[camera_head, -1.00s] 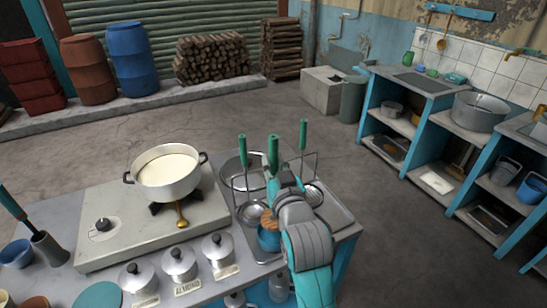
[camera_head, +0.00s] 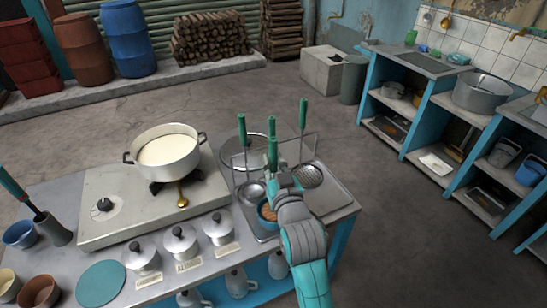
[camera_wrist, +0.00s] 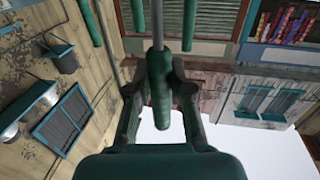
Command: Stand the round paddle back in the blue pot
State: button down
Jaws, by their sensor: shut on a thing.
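My gripper (camera_head: 284,180) is at the right-hand end of the worktable, above the blue pot (camera_head: 262,219). It is shut on the green handle of the round paddle (camera_head: 272,152), which is upright in the head view. In the wrist view the handle (camera_wrist: 159,92) lies between my two fingers (camera_wrist: 160,95). A brown patch (camera_head: 268,211), seemingly the paddle's head, shows within the pot's rim. My gripper and arm hide the pot's right side, and I cannot tell whether the paddle touches the bottom.
A ladle (camera_head: 252,191) and a skimmer (camera_head: 308,175) with upright green handles stand close on either side, over a metal tray (camera_head: 335,198). A milk pan (camera_head: 167,152) sits on the stove at left. Several lidded canisters line the front.

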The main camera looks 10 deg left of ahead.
jog(key=shift+f, duration=0.2)
jog(key=c, duration=1)
grip_release()
jog(key=shift+o, duration=0.2)
jog(key=v, duration=1.2)
jog(key=v, duration=0.9)
